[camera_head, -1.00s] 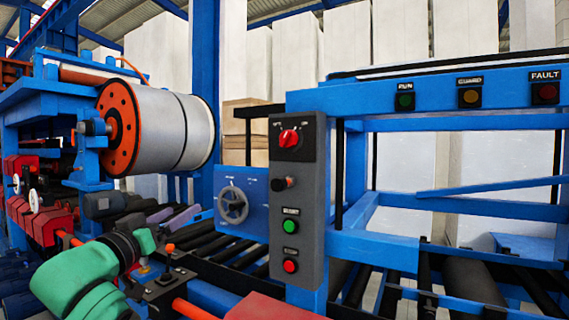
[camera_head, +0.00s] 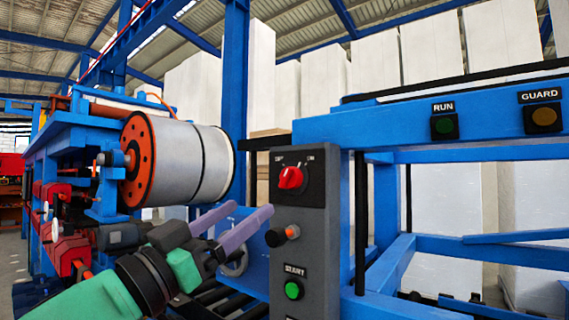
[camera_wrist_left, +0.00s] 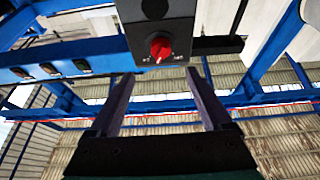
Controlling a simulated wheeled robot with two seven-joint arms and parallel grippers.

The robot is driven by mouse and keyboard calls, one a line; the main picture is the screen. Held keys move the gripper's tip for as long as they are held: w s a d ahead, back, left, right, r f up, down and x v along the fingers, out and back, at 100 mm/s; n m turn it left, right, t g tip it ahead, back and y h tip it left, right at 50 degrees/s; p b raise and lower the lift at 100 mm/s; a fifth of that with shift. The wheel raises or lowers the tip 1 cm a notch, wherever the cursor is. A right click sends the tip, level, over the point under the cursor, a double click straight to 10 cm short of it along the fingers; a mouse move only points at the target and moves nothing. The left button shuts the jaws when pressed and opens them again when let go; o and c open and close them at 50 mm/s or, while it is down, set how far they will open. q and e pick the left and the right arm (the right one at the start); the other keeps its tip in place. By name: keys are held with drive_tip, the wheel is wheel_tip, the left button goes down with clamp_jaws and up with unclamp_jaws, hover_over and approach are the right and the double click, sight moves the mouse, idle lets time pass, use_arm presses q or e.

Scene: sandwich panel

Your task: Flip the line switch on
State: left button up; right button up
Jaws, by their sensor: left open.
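The line switch is a red rotary knob (camera_head: 291,178) on a black plate near the top of the grey control box (camera_head: 318,225), with small labels on either side above it. Which label the knob points to is too small to tell. My left gripper (camera_head: 252,208) is open and empty, its two purple fingers apart, just left of and below the knob in the head view. In the left wrist view the red knob (camera_wrist_left: 160,47) shows beyond the gap between the fingertips (camera_wrist_left: 160,74), not touched. My right gripper is not in view.
Below the knob are a black-and-orange selector (camera_head: 282,236) and a green START button (camera_head: 293,290). A handwheel (camera_head: 234,258) is partly hidden behind my fingers. A blue frame beam (camera_head: 400,125) with RUN and GUARD lamps runs right. A large roll (camera_head: 180,160) stands left.

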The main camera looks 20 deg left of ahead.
sight(283, 184)
use_arm(q)
drive_tip(key=p+x, duration=0.3)
drive_tip(key=x, duration=0.1)
drive_tip(key=p+x, duration=0.3)
drive_tip(key=x, duration=0.1)
drive_tip(key=p+x, duration=0.3)
drive_tip(key=x, duration=0.1)
drive_tip(key=shift+w+f, duration=0.15)
drive_tip(key=shift+f, duration=0.15)
drive_tip(key=shift+a, duration=0.1)
